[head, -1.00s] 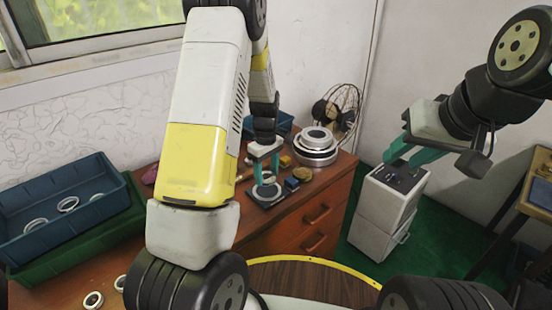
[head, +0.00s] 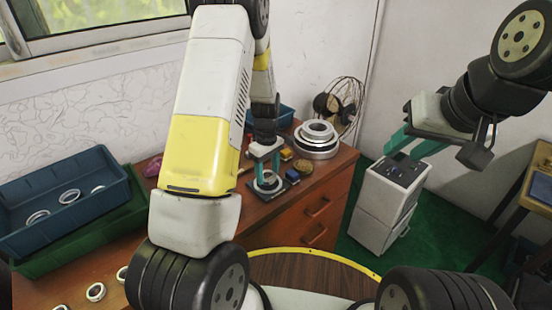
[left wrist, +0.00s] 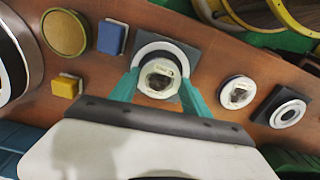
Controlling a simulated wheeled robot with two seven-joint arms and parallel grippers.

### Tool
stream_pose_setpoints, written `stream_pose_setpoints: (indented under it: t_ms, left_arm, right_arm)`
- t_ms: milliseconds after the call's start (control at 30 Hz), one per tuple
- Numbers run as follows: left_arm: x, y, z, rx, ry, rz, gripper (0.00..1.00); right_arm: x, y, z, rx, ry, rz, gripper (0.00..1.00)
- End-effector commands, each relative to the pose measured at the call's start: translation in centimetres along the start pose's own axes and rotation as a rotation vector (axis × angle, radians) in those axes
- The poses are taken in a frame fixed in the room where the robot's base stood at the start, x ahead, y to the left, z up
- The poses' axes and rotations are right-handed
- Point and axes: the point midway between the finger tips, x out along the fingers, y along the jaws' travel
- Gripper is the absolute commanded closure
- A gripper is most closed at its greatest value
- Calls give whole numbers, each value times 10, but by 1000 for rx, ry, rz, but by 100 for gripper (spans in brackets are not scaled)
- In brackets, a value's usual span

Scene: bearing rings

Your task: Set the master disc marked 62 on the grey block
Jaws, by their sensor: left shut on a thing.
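My left gripper (head: 265,172) is over the wooden bench top, its teal fingers down. In the left wrist view, this gripper (left wrist: 158,88) is shut on a pale round disc (left wrist: 160,78) with a dark centre. Its marking is too small to read. Behind the disc are a white ring (left wrist: 145,52) and a dark grey square block (left wrist: 188,52). I cannot tell whether the disc touches them. The block also shows in the head view (head: 256,196). A similar loose disc (left wrist: 237,92) lies to the right. My right gripper (head: 410,146) is open and empty, above a grey cabinet.
A second dark square with a ring (left wrist: 288,112) lies further right. A blue block (left wrist: 112,38), a yellow block (left wrist: 67,86) and a bronze disc (left wrist: 65,33) lie left. Stacked metal rings (head: 317,143) stand behind. A blue bin (head: 65,205) with rings is at far left.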

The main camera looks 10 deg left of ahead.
Motion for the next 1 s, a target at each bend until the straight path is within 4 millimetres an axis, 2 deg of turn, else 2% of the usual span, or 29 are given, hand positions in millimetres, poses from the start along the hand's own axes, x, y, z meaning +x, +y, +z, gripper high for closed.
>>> stream_pose_setpoints:
  t_ms: [633,667,700,767,1000]
  left_arm:
    - [19,0,0,0,0,1,100]
    - [18,0,0,0,0,1,39]
    - [18,0,0,0,0,1,31]
    - [18,0,0,0,0,1,19]
    - [19,0,0,0,-1,-1,19]
  right_arm:
    - [0,0,0,0,0,0,64]
    - [0,0,0,0,0,0,64]
    - [0,0,0,0,0,0,64]
    - [0,0,0,0,0,0,64]
    - [0,0,0,0,0,0,64]
